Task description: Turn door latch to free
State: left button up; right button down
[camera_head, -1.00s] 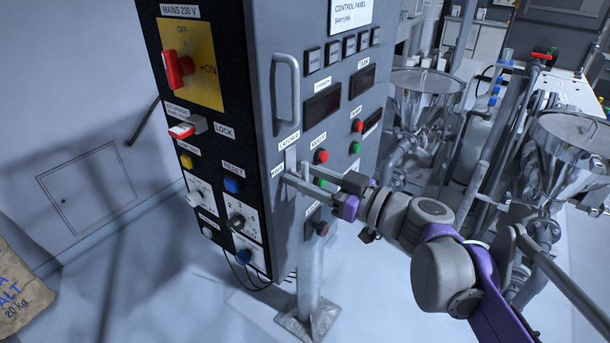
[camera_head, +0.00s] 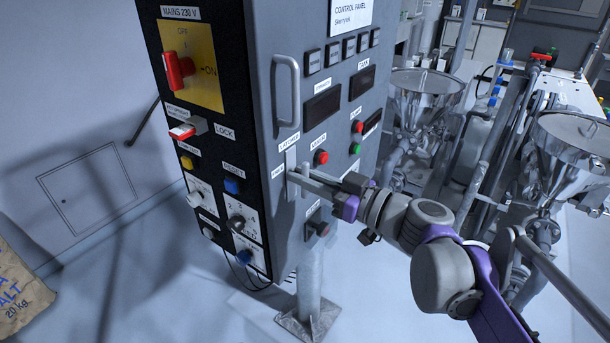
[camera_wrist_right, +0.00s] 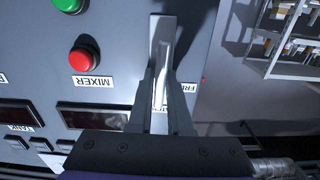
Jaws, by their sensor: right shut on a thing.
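The door latch (camera_head: 291,160) is a grey bar on the door of the control panel, standing upright under the LATCHED label (camera_head: 289,142). The FREE label (camera_head: 277,172) is just left of it. My right gripper (camera_head: 297,181) reaches in from the right and is shut on the latch's lower part. In the right wrist view, the latch (camera_wrist_right: 163,38) runs in between the two fingers of the gripper (camera_wrist_right: 161,85). The fingers hide part of it. My left gripper is not in view.
The grey door handle (camera_head: 286,90) sticks out above the latch. A red button (camera_head: 321,157) lies close to its right. The mains switch (camera_head: 178,70) and knobs sit on the black side panel. Steel hoppers (camera_head: 426,90) stand behind, right of the cabinet.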

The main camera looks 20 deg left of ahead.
jog(key=m+p, duration=0.1)
jog(key=m, duration=0.2)
jog(key=shift+w+m+p, duration=0.15)
jog(key=shift+m+p, duration=0.15)
jog(key=shift+p, duration=0.1)
jog(key=m+p, duration=0.1)
jog(key=m, duration=0.3)
jog(key=shift+w+d+m, duration=0.1)
jog(key=shift+m, duration=0.2)
jog(key=m, duration=0.3)
jog(key=m+p, duration=0.1)
jog(key=m, duration=0.5)
jog(key=shift+w+f, duration=0.15)
jog(key=shift+f, duration=0.25)
jog(key=shift+m, duration=0.3)
jog(key=c, duration=0.8)
grip_release()
jog(key=shift+c, duration=0.2)
jog(key=shift+d, duration=0.15)
